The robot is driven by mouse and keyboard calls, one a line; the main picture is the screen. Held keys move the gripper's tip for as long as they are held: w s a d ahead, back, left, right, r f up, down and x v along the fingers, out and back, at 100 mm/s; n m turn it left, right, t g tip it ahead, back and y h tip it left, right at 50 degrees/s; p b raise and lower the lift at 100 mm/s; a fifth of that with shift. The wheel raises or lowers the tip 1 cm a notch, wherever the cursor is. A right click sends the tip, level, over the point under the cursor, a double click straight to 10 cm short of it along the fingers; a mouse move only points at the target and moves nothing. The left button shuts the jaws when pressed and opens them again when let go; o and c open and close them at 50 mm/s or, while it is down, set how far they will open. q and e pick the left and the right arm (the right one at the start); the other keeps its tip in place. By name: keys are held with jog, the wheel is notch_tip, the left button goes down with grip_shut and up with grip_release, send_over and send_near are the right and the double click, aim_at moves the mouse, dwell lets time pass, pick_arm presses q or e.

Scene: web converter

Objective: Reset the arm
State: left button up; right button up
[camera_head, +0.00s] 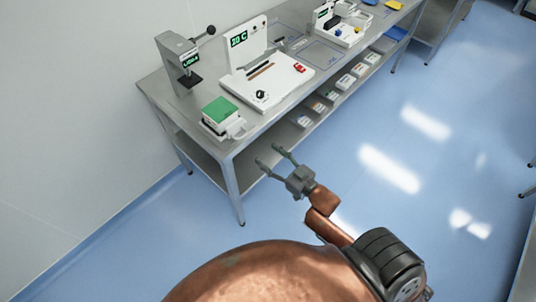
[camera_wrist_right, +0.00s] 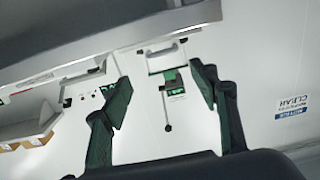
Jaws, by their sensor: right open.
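My right gripper (camera_head: 268,157) is open and empty in the head view, in front of the workbench's near end. It also shows in the right wrist view (camera_wrist_right: 158,95), with its two dark fingers apart and nothing between them. My right arm reaches up from the bottom of the head view, with a brown link behind the gripper. My left gripper is not in the head view. The steel workbench (camera_head: 160,98) stands beyond the gripper, and the fingers look clear of it.
Several small bins (camera_head: 345,81) sit on the lower shelf. Blue floor (camera_head: 400,140) is free to the right.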

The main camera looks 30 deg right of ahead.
jog(key=s+d+f+m+g+h, duration=0.1)
jog(key=s+d+f+g+h, duration=0.2)
jog(key=f, duration=1)
jog(key=s+d+f+g, duration=0.2)
jog(key=s+f, duration=0.2)
jog(key=f, duration=1)
jog(key=s+d+f+m+g+h, duration=0.1)
jog(key=s+d+f+g+h, duration=0.2)
jog(key=f, duration=1)
jog(key=s+a+f+g, duration=0.2)
jog(key=s+f, duration=0.6)
jog(key=s, duration=0.4)
jog(key=s+a+f+g+y, duration=0.1)
jog(key=s+f+g, duration=0.3)
jog(key=s+f, duration=0.4)
jog(key=s+a+f+g, duration=0.2)
jog(key=s+f, duration=0.6)
jog(key=s, duration=0.9)
jog(key=shift+s+a+f+n+g, duration=0.3)
jog(key=shift+s+a+g, duration=0.1)
jog(key=shift+a, duration=0.15)
